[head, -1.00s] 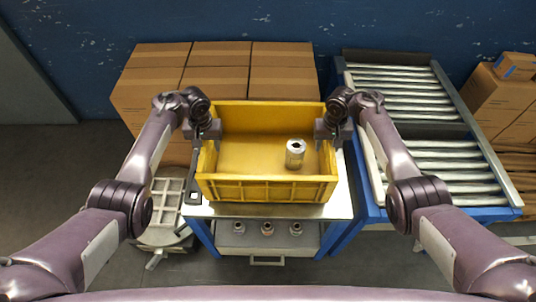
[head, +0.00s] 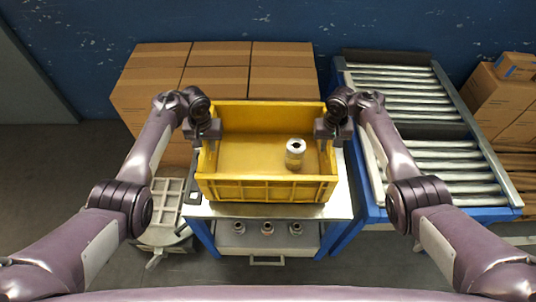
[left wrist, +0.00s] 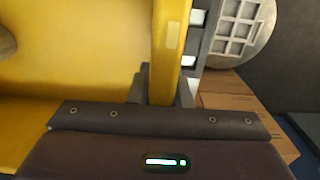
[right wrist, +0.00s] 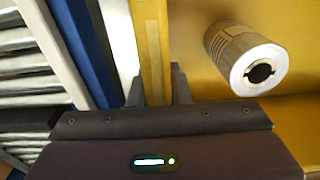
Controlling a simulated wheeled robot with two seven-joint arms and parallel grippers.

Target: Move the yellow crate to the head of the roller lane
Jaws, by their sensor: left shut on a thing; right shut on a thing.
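The yellow crate (head: 265,189) sits on a small metal-topped table (head: 342,200) with blue legs. A silver cylinder (head: 295,153) stands inside the crate, right of its middle; it also shows in the right wrist view (right wrist: 246,60). My left gripper (head: 211,142) is shut on the crate's left wall, seen between the fingers in the left wrist view (left wrist: 166,60). My right gripper (head: 325,142) is shut on the right wall, seen in the right wrist view (right wrist: 152,50). The roller lane (head: 445,160) stands to the right of the table, with its rollers bare.
Stacked cardboard boxes (head: 218,78) stand behind the table by the blue wall. More boxes (head: 510,105) stand right of the lane. Several small fittings (head: 267,228) sit on the table's lower shelf. A white slotted piece (head: 168,205) is at the table's left.

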